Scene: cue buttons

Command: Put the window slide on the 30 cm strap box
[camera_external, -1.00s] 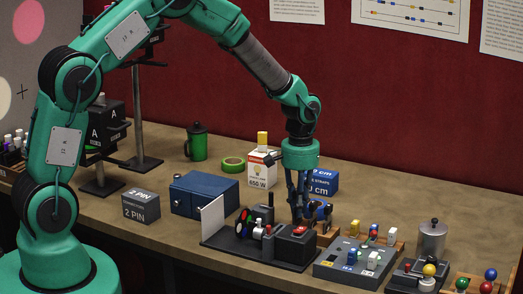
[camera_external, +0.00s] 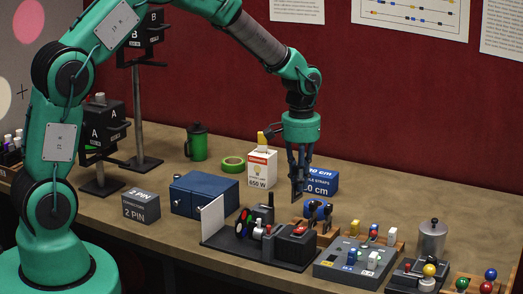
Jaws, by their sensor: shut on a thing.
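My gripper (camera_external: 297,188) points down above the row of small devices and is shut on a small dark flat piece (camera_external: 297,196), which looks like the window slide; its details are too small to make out. The piece hangs clear of the black device below. The strap box (camera_external: 322,187) is blue and white, with "cm" and "straps" lettering, and stands on the table just right of and behind the gripper. Its left edge is partly hidden by the fingers. No object shows on its top.
A white 650 W lamp box (camera_external: 262,169) with a yellow piece on top stands left of the gripper. In front are a black device (camera_external: 262,245), a grey switch panel (camera_external: 350,265) and a wooden rack (camera_external: 385,240). A metal canister (camera_external: 432,238) stands right. The back right table is clear.

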